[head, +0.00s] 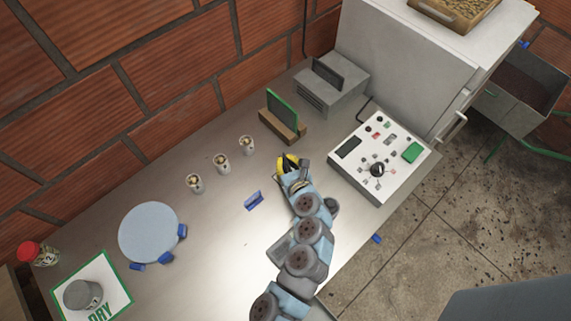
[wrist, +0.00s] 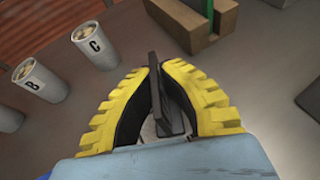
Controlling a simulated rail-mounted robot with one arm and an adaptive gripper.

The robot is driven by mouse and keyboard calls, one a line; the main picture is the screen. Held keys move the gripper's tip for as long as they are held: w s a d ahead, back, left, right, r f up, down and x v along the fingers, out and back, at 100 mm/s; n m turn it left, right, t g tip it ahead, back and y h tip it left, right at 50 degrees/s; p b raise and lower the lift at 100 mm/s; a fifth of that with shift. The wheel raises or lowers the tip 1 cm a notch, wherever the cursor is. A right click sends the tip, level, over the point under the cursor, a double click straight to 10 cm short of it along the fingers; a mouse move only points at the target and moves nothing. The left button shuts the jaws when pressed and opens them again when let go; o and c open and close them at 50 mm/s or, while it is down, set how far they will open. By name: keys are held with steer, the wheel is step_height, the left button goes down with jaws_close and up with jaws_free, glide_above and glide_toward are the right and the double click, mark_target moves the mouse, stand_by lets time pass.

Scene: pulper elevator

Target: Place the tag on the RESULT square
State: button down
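My gripper (head: 289,163) has yellow ribbed fingers and is over the table, just in front of the wooden stand. In the wrist view, its fingers (wrist: 163,68) are closed in on a thin dark plate (wrist: 155,90), which stands on edge between them and is probably the tag. Its face is turned away, so no marking shows. No square with readable RESULT lettering shows. A white square with a green border (head: 122,290), lettered DRY, lies at the lower left with a grey lidded pot (head: 83,295) on it.
Three cups with letters (head: 222,163) stand left of my gripper. Behind it is a wooden stand (head: 290,130) with a green-edged panel (head: 284,108). A control box (head: 372,185) stands right. A blue clip (head: 254,201) and a round pale disc (head: 149,230) lie left.

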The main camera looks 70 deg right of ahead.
steer(key=shift+s+f, duration=0.1)
steer(key=shift+f, duration=1.05)
steer(key=shift+f+b, duration=0.25)
steer(key=shift+b, duration=0.1)
steer(key=c, duration=1.2)
jaws_free()
steer(key=shift+c, duration=0.2)
steer(key=shift+r, duration=0.1)
steer(key=shift+s+a+r, duration=0.1)
steer(key=shift+a+r, duration=0.1)
steer(key=p+v, duration=0.1)
steer(key=v, duration=1)
steer(key=shift+s+a+r, duration=0.15)
steer(key=shift+a, duration=0.15)
